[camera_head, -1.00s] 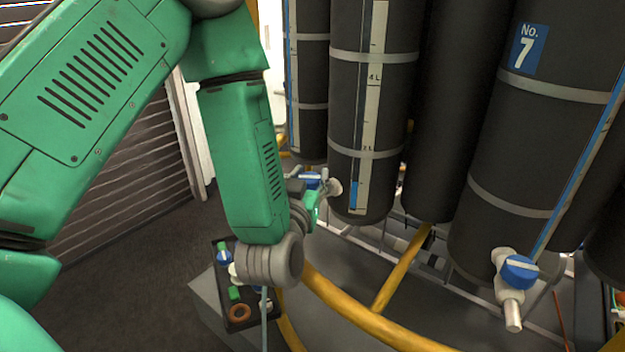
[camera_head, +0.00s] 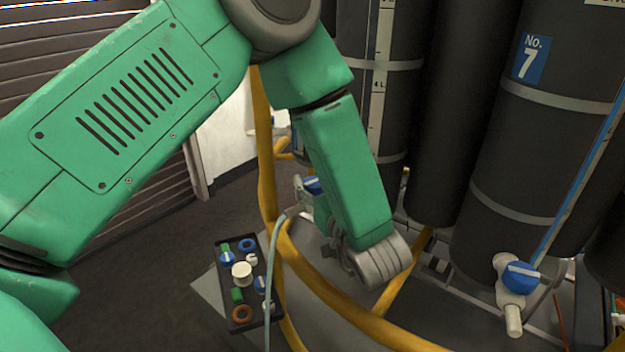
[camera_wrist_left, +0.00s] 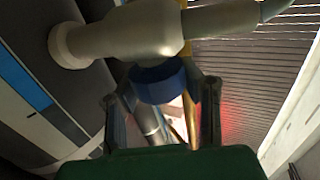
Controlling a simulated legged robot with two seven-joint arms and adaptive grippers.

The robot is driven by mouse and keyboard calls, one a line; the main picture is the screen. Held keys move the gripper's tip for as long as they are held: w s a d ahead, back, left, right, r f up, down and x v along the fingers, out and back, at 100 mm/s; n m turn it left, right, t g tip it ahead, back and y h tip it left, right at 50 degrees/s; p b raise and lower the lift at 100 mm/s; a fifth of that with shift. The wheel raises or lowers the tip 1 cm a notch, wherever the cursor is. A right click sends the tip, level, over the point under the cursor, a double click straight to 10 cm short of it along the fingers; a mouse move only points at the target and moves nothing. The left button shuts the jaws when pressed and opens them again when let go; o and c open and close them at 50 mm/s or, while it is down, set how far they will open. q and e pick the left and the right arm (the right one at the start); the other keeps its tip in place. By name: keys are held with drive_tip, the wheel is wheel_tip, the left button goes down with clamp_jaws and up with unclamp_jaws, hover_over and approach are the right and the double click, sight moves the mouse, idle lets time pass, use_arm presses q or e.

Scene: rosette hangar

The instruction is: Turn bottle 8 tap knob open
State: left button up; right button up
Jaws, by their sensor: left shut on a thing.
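A blue tap knob (camera_wrist_left: 160,82) sits under a grey tap body (camera_wrist_left: 145,30) in the left wrist view. The knob is between the two fingers of my left gripper (camera_wrist_left: 162,98), which is shut on it. In the head view the same blue knob (camera_head: 313,185) shows small, left of my forearm, with my left gripper (camera_head: 309,197) at it. My wrist and forearm hide part of the gripper and of the dark bottle behind (camera_head: 352,80). No number 8 label is visible. My right gripper is not in view.
Bottle 7 (camera_head: 535,145) stands at right with its own blue-knobbed tap (camera_head: 520,278). A black tray (camera_head: 222,300) of loose parts lies at lower left. Yellow pipes (camera_head: 335,298) and a pale hose (camera_head: 271,265) run close to my wrist. Dark floor is clear at left.

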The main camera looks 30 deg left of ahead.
use_arm(q)
drive_tip(key=shift+s+d+f, duration=0.1)
drive_tip(key=shift+d+f, duration=0.05)
drive_tip(key=shift+f, duration=0.1)
drive_tip(key=o, duration=1.1)
drive_tip(key=shift+c, duration=0.2)
drive_tip(key=shift+o, duration=0.9)
drive_tip(key=shift+d+r, duration=0.3)
drive_tip(key=shift+d, duration=0.05)
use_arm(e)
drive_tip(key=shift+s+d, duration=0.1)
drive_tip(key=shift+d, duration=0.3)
use_arm(q)
drive_tip(key=shift+s+d, duration=0.25)
drive_tip(key=shift+d, duration=0.15)
drive_tip(key=v, duration=1)
drive_tip(key=shift+d+f, duration=0.2)
drive_tip(key=shift+d, duration=0.1)
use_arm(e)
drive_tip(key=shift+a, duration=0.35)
use_arm(q)
drive_tip(key=shift+s+d, duration=0.1)
drive_tip(key=shift+s, duration=0.05)
